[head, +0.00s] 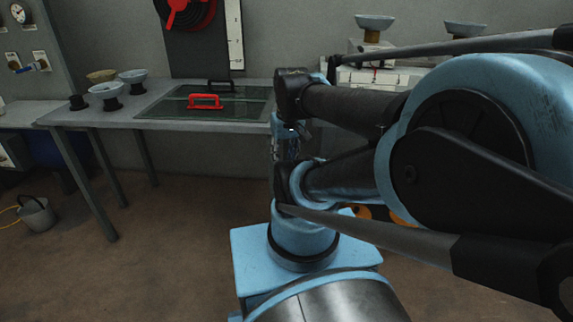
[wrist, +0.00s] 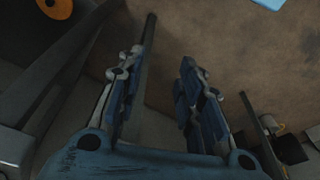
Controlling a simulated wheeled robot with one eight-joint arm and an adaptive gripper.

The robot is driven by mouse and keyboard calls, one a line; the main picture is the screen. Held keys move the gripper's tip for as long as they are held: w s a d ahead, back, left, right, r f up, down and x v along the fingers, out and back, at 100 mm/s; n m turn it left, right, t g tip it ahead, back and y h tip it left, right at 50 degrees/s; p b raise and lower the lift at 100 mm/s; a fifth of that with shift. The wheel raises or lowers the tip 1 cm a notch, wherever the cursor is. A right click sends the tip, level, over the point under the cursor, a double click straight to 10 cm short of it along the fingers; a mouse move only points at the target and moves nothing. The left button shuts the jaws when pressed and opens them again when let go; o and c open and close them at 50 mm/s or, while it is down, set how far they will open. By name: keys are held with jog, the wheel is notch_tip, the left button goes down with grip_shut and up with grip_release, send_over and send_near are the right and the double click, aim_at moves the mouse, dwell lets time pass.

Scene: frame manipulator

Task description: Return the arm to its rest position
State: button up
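My blue and black arm fills the right side of the head view, folded with its links (head: 350,108) running toward the middle. In the wrist view my gripper (wrist: 162,62) has its two blue fingers apart, with a clear gap and nothing between them. Brown floor and a dark bar show beyond the fingers. In the head view the wrist end hangs in front of the table's right part, and the fingers cannot be made out clearly there.
A grey table (head: 150,122) stands ahead, holding bowls on black stands and a dark glass panel with a red handle (head: 205,101) and a black handle. A scale (head: 375,72) stands behind my arm. A bucket (head: 37,218) is on the floor at left. The floor before the table is clear.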

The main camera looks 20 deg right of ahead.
jog(key=shift+s+d+f+m, duration=0.25)
jog(key=shift+s+f+m, duration=0.15)
jog(key=shift+s+f, duration=0.55)
dwell(0.7)
